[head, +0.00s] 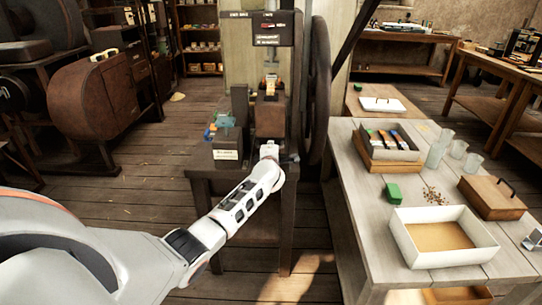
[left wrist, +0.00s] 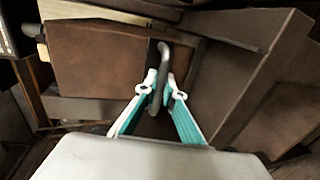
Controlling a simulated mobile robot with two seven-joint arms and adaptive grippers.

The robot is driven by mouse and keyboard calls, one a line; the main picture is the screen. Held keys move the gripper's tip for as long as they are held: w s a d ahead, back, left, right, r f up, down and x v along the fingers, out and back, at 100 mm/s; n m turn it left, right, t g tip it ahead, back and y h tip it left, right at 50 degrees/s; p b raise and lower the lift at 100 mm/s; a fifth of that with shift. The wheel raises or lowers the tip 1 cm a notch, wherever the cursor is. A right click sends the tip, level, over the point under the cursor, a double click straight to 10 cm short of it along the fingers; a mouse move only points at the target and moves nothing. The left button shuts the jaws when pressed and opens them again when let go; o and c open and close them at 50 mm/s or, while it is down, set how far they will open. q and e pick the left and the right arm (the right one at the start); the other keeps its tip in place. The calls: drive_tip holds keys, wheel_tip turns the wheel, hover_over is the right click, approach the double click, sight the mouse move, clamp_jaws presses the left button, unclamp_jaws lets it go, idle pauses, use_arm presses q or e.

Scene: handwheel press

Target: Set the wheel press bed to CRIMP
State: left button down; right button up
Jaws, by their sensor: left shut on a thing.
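The wheel press (head: 270,118) stands on a dark wooden stand left of the long table, with a large dark handwheel (head: 320,90) on its right side. A sign (head: 264,28) hangs at its top; I cannot read its small lettering. My left gripper (head: 269,149) reaches the front of the press, its fingers mostly hidden by my wrist in the head view. In the left wrist view my left gripper (left wrist: 161,88) is shut on a grey curved lever (left wrist: 163,63), which comes out of a slot in a brown block. My right gripper is not in view.
A small bin with coloured pieces (head: 224,122) sits left of the press. The table (head: 350,190) at right holds a white-walled tray (head: 405,240), a green block (head: 393,193), glass jars and a wooden box. Bare floor lies left of the stand.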

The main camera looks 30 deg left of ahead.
use_arm(q)
drive_tip(key=shift+w+a, duration=0.25)
drive_tip(key=shift+w, duration=0.2)
drive_tip(key=shift+a+r, duration=0.1)
drive_tip(key=shift+r, duration=0.1)
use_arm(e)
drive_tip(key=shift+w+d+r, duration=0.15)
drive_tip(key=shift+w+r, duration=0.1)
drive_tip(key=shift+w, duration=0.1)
use_arm(q)
drive_tip(key=shift+r, duration=0.1)
drive_tip(key=c, duration=2.6)
unclamp_jaws()
drive_tip(key=shift+w, duration=0.1)
drive_tip(key=o, duration=0.4)
drive_tip(key=shift+w, duration=0.1)
drive_tip(key=shift+o, duration=0.2)
drive_tip(key=shift+w+f, duration=0.1)
drive_tip(key=shift+f, duration=0.15)
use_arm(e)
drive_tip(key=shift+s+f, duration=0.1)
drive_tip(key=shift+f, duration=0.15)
